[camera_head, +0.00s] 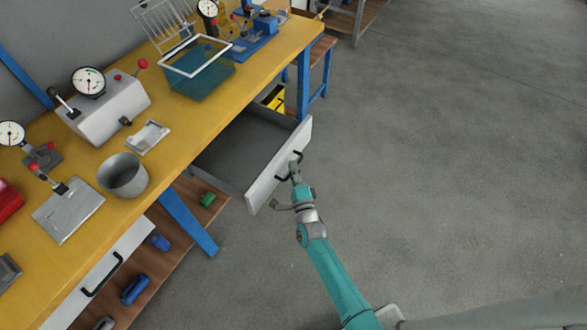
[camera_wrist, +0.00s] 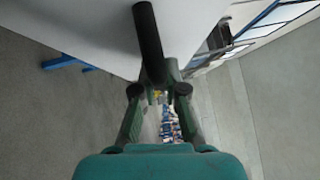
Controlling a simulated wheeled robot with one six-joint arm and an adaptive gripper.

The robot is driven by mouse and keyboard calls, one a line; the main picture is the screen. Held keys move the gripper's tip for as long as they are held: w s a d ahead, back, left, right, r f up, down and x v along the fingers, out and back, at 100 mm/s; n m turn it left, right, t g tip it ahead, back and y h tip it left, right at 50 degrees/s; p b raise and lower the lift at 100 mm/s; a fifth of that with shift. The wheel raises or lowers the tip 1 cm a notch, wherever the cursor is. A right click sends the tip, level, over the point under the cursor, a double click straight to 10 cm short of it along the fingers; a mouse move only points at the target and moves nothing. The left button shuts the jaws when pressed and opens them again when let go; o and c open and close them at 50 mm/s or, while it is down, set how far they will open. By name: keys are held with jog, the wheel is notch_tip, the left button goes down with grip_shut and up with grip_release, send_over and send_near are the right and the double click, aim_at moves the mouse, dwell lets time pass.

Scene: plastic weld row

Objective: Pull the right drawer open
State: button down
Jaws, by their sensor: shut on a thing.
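The right drawer (camera_head: 279,165) stands pulled out from under the yellow bench, with its white front panel away from the bench and its grey inside showing. The drawer looks empty where I can see in. My gripper (camera_head: 294,172) is at the black handle (camera_head: 283,178) on the drawer front. In the wrist view my gripper (camera_wrist: 158,92) is shut on the dark handle bar (camera_wrist: 148,40), in front of the white panel (camera_wrist: 85,30). The left drawer (camera_head: 100,272) under the bench has a black handle and looks shut.
The yellow bench (camera_head: 190,135) carries gauges, a grey cup (camera_head: 123,175) and a teal bin (camera_head: 200,80). A blue bench leg (camera_head: 187,222) stands left of the open drawer. A lower shelf (camera_head: 185,235) holds small tools. The grey floor (camera_head: 450,150) to the right is clear.

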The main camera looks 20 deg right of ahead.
jog(key=shift+s+d, duration=0.25)
jog(key=shift+s, duration=0.1)
jog(key=c, duration=1.2)
grip_release()
jog(key=v, duration=1.2)
